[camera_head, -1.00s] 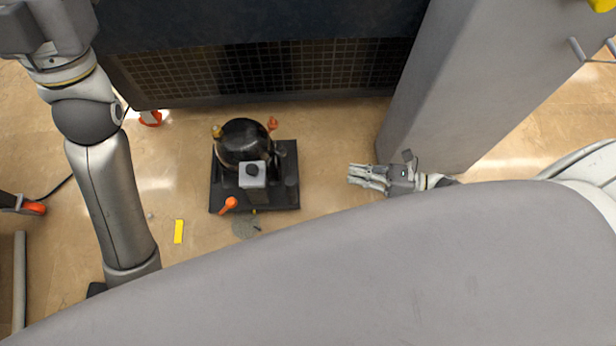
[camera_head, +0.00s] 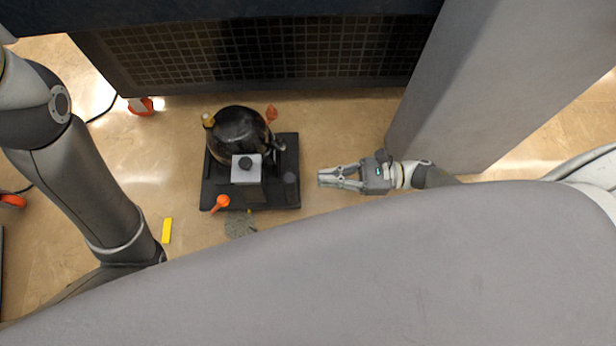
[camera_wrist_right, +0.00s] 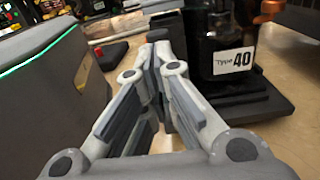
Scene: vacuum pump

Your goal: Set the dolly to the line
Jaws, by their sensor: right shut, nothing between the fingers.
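The dolly (camera_head: 292,150) is a flat black square base on the floor, carrying a dark round pump (camera_head: 238,135) with a grey box and orange handles. A yellow strip (camera_head: 167,231) lies on the floor to its left. My right gripper (camera_head: 322,176) is shut and empty, a short gap to the right of the dolly. In the right wrist view the pump (camera_wrist_right: 225,35) shows with a "Type 40" label, above the dolly's base (camera_wrist_right: 265,102), beyond and right of the fingers. My left arm is at the left of the head view; its gripper is out of view.
A dark cabinet with a grid front (camera_head: 270,55) stands behind the dolly. A grey column (camera_head: 480,90) rises to the right, close to my right arm. A grey spill-like patch (camera_head: 240,224) lies at the dolly's front edge.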

